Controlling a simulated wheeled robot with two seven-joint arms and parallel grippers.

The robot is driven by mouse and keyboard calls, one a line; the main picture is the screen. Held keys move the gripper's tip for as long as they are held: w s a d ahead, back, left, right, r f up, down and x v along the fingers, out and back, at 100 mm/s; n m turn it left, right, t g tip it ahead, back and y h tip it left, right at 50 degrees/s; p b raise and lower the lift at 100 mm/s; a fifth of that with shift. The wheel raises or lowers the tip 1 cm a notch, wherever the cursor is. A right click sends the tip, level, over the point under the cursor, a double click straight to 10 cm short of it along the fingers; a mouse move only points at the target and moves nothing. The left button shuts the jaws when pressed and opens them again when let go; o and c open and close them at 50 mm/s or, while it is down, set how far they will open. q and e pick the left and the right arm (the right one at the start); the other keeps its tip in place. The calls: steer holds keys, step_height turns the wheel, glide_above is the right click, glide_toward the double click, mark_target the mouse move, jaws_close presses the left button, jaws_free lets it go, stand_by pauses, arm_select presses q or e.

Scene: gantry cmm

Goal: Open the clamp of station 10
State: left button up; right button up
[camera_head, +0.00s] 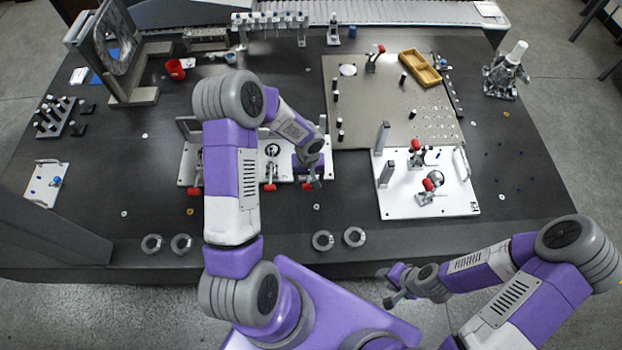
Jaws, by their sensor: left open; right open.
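My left gripper (312,183) hangs over the right end of a white fixture plate (228,182) and is open. Several red-handled clamps line this plate's front edge, among them a left one (194,191) and a middle one (270,186); another red tip (307,187) is beside my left gripper, partly covered. A white plate (400,206) at right carries two red-tipped toggle clamps, a rear one (416,147) and a front one (428,185). One more red-tipped clamp (375,55) stands on the grey plate behind. I cannot read any station number. My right gripper (392,299) is open, in front of the table.
A grey perforated plate (380,110) bears a yellow tray (420,67) and black pins. Metal rings (323,240) lie along the front edge. A red cup (175,69) and an upright frame (130,95) stand at left. Dark table around (120,190) is clear.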

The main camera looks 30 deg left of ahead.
mark_target(309, 185)
arm_select(q)
steer(key=shift+f, duration=2.35)
steer(key=shift+c, duration=0.3)
jaws_close()
